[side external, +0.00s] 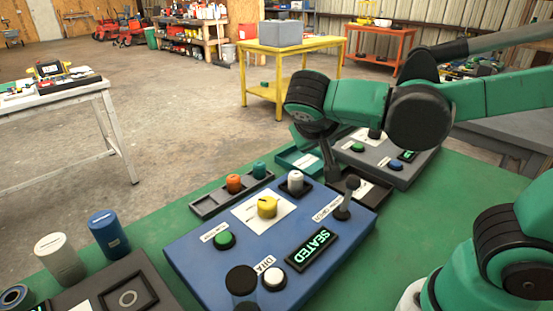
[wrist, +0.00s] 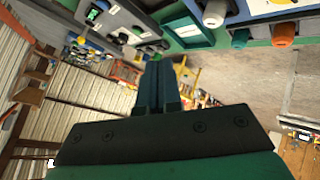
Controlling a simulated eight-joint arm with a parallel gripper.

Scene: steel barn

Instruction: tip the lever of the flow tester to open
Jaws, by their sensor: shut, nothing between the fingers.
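A blue box (side external: 215,262) stands on the green bench top and carries a lever (side external: 347,197) with a dark knob at its right side. The lever's label is too small to read. A lit display (side external: 311,250) on the box reads SEATED. I cannot tell for sure that this box is the flow tester. A grey box (side external: 405,172) with green and blue buttons stands behind, partly hidden by my arm. My gripper (side external: 333,176) points down beyond the blue box, behind the lever and apart from it. In the wrist view my gripper's fingers (wrist: 158,75) are together and empty.
The blue box also bears a yellow knob (side external: 267,207), a green button (side external: 225,240) and a white-capped cylinder (side external: 295,182). A grey tray (side external: 208,206) holding orange and green pieces lies behind it. Blue (side external: 109,232) and grey (side external: 60,260) cylinders stand left.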

